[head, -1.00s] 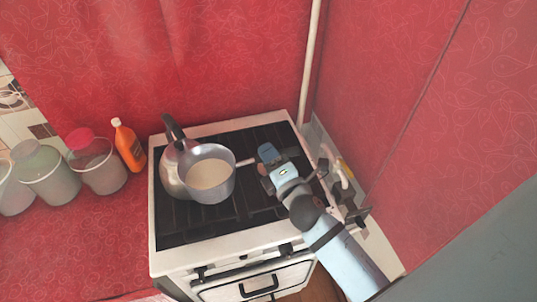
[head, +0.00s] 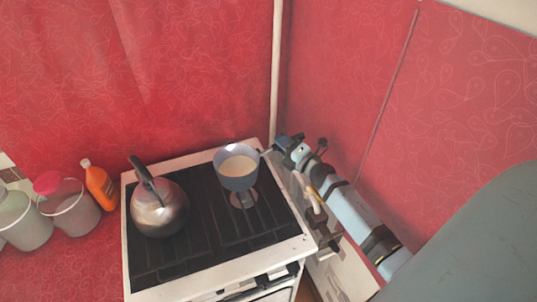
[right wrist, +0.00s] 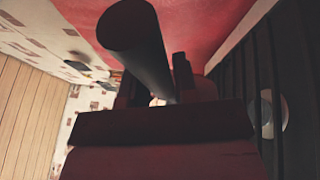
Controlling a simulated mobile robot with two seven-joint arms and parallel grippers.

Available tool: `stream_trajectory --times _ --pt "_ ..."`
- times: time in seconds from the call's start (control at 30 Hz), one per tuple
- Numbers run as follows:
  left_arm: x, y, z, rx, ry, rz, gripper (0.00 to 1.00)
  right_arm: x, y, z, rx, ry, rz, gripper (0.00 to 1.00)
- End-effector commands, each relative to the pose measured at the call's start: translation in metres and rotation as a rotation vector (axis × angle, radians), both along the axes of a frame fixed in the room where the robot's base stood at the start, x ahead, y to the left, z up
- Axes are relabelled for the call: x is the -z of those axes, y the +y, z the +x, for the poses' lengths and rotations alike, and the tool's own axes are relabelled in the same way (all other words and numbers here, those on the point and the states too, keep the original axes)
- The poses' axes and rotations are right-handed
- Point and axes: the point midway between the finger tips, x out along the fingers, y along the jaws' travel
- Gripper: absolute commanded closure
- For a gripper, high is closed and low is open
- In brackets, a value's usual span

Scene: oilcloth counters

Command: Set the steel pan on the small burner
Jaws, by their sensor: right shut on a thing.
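The steel pan (head: 237,178), with pale contents, is over the back right part of the stove. It looks raised above the grate, roughly level. A round burner (head: 246,200) shows just below and in front of it in the head view. My right gripper (head: 284,146) is at the stove's right edge, shut on the pan's handle (head: 267,151), which points right. In the right wrist view a dark cylinder (right wrist: 134,38) fills the upper middle, and a pale round burner (right wrist: 270,114) shows at the right. My left gripper is not in view.
A steel kettle (head: 160,212) stands on the left of the stove (head: 208,245). An orange bottle (head: 100,186) and lidded jars (head: 70,207) stand on the counter left of it. A pale pipe (head: 276,70) and red walls close off the back and right. The front right grate is clear.

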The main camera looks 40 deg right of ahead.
Motion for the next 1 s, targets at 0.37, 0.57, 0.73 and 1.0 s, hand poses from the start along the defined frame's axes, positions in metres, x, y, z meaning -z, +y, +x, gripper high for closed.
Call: stream_trajectory --times 0.37,0.57,0.73,1.0 --pt "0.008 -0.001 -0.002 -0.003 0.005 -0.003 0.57 0.006 -0.012 0.004 -0.006 -0.002 0.010 1.00" --pt "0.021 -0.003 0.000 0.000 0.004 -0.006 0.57 0.023 -0.012 0.004 -0.005 -0.003 0.010 1.00" --pt "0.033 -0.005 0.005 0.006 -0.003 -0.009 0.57 0.040 -0.012 0.004 -0.004 -0.003 0.011 1.00" --pt "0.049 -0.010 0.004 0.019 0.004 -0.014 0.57 0.062 -0.012 0.004 -0.005 -0.003 0.010 1.00"
